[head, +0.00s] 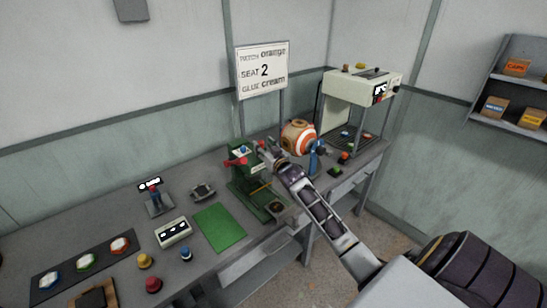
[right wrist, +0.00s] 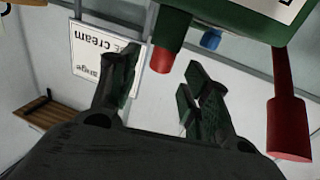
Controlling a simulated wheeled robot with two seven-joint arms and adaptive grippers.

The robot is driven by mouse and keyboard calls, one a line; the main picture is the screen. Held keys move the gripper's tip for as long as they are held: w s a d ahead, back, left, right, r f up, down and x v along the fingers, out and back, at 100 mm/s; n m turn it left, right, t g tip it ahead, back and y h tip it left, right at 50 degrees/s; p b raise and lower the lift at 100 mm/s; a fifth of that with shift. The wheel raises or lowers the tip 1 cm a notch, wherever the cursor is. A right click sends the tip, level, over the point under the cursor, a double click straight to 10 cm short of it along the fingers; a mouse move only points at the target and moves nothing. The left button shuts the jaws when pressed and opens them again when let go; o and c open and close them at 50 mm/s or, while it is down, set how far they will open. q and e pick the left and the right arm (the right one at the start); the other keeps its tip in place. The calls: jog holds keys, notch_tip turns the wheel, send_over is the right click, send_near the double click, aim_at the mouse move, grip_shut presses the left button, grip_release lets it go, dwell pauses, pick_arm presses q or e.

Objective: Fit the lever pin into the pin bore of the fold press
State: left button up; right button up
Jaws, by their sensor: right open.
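The green fold press (head: 243,178) stands on the bench in the head view; its upper part also shows upside down in the right wrist view (right wrist: 235,22). My right gripper (head: 264,153) is at the upper right side of the press. In the right wrist view its jaws (right wrist: 160,72) are apart. A red cylinder (right wrist: 168,58), possibly the lever pin, juts from the press between the fingertips in that view; I see no grip on it. A second red, bar-like part (right wrist: 288,120) is to the right. I cannot make out the pin bore. My left gripper is not in view.
An orange-and-white ball (head: 298,136) and a blue stand (head: 317,158) are close to the right arm. A cream machine (head: 350,88) stands at the far right, and a sign (head: 263,70) rises behind the press. A green mat (head: 219,228) and several coloured knobs lie left of it.

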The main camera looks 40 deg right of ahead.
jog(key=s+a, duration=0.1)
jog(key=s, duration=0.7)
jog(key=shift+a, duration=0.15)
dwell(1.1)
